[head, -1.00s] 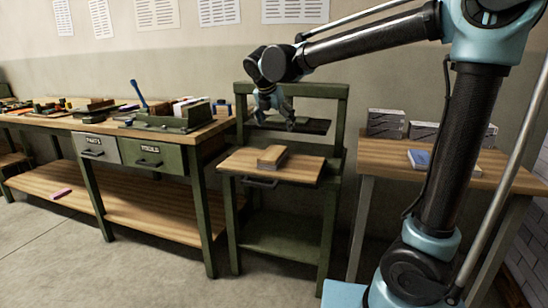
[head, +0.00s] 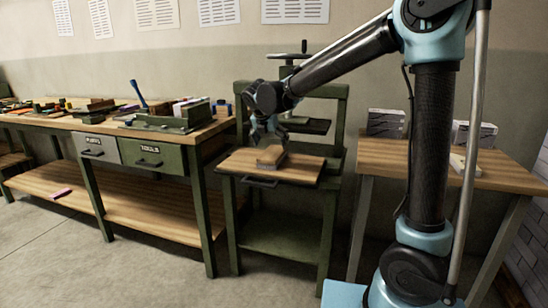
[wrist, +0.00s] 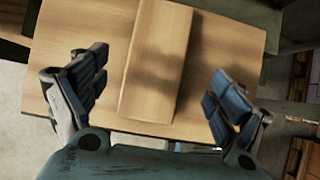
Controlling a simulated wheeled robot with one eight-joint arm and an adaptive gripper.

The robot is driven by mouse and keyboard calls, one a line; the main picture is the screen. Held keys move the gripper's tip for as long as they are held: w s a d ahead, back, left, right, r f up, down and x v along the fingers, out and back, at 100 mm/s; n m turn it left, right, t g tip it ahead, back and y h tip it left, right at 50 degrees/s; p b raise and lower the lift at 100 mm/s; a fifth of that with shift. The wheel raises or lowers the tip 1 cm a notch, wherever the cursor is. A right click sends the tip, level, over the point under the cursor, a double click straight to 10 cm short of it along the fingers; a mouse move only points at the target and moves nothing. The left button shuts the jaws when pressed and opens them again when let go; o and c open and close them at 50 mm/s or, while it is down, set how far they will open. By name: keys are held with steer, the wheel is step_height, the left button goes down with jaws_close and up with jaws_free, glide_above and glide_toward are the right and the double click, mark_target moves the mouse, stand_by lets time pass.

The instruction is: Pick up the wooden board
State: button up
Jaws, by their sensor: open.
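The wooden board (head: 270,156) is a short, thick, light-brown block. It lies on a wooden shelf top (head: 308,171) of the green stand. In the wrist view the board (wrist: 158,55) runs up and down the picture, between my two fingers. My gripper (wrist: 158,85) is open, with one finger to the left of the board and one to the right, and a visible gap on both sides. In the head view my gripper (head: 266,134) is just above the board and hides part of its top.
A green stand (head: 335,150) with a handwheel and upper plate rises behind the board. A workbench (head: 160,215) with drawers, a vise and tools stands left. A wooden table (head: 385,155) with grey boxes (head: 385,123) stands right. Free floor lies in front.

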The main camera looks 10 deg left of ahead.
mark_target(273, 152)
steer(key=shift+x, duration=2.8)
steer(key=shift+s+a, duration=0.1)
steer(key=shift+a, duration=0.1)
steer(key=c, duration=1.2)
